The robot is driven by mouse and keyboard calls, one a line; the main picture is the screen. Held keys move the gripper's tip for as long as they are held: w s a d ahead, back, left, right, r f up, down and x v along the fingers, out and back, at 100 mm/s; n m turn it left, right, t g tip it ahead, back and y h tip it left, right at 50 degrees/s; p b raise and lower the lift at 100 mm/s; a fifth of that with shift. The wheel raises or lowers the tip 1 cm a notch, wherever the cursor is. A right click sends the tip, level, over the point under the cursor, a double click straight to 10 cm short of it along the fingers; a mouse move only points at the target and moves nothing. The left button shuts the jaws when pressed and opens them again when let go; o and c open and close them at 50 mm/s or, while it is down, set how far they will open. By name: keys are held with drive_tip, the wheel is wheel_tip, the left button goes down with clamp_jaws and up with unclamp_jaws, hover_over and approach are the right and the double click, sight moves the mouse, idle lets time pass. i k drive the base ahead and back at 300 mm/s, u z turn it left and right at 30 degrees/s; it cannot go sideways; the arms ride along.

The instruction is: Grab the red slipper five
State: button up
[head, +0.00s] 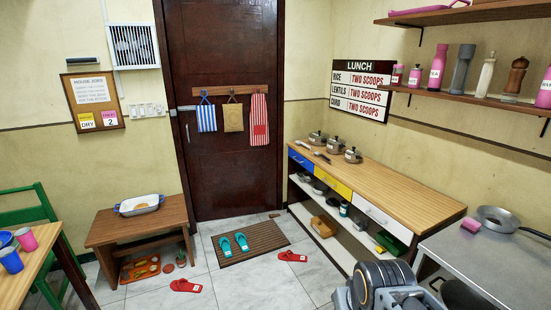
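Two red slippers lie apart on the tiled floor. The other red slipper (292,257) is beside the right edge of the brown doormat. Each has a small pale label, too small to read, so I cannot tell which is five. Part of my arm shows at the bottom right. My gripper's fingertips are not in view.
Two teal slippers (233,244) lie on the doormat (265,238) before the dark door. A wooden bench (150,222) stands left, a long counter (400,193) right, with a grey table (495,265) nearer. Floor between the slippers is clear.

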sight(285, 256)
drive_tip(key=i, duration=3.3)
drive_tip(key=u, duration=2)
